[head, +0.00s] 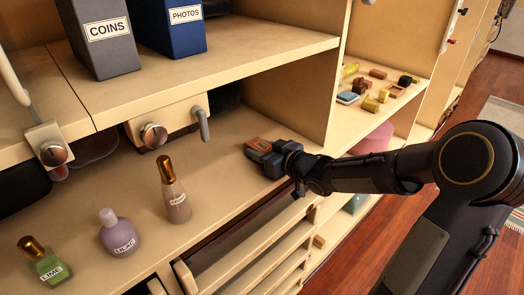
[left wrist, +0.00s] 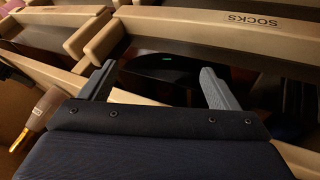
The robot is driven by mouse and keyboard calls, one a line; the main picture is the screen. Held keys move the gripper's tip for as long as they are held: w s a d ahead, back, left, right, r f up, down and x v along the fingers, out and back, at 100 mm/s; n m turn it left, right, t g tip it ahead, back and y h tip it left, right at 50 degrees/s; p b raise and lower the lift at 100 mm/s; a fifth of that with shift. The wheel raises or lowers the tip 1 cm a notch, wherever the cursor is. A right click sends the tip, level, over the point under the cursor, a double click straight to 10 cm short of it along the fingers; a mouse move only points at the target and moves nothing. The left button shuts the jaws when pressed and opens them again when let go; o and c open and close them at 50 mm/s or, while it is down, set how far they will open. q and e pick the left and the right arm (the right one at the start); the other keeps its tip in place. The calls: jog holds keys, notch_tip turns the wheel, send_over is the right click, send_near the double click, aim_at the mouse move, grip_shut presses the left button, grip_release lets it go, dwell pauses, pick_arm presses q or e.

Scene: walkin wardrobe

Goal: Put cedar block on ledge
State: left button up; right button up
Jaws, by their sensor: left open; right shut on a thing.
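My right gripper (head: 262,152) reaches in from the right over the middle shelf (head: 225,185). It is shut on a small reddish-brown block (head: 257,143), which looks like the cedar block; the fingers hide part of it. The block is at or just above the shelf surface, near the right divider; I cannot tell whether it touches. My left gripper (left wrist: 158,85) is open and empty in the left wrist view, above drawer fronts. It is not in the head view. I cannot tell for certain which surface is the ledge.
A bottle with a gold cap (head: 174,190), a LILAC bottle (head: 118,235) and a LIME bottle (head: 45,265) stand on the middle shelf. COINS (head: 105,50) and PHOTOS (head: 180,35) boxes stand above. Several small blocks (head: 375,90) lie right of the divider. A SOCKS drawer (left wrist: 220,25) shows below.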

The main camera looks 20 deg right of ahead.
jog(key=shift+f+b, duration=0.3)
jog(key=shift+f, duration=0.05)
jog(key=o, duration=0.8)
jog(key=shift+r, duration=0.1)
jog(key=shift+o, duration=1.3)
jog(key=shift+s, duration=0.1)
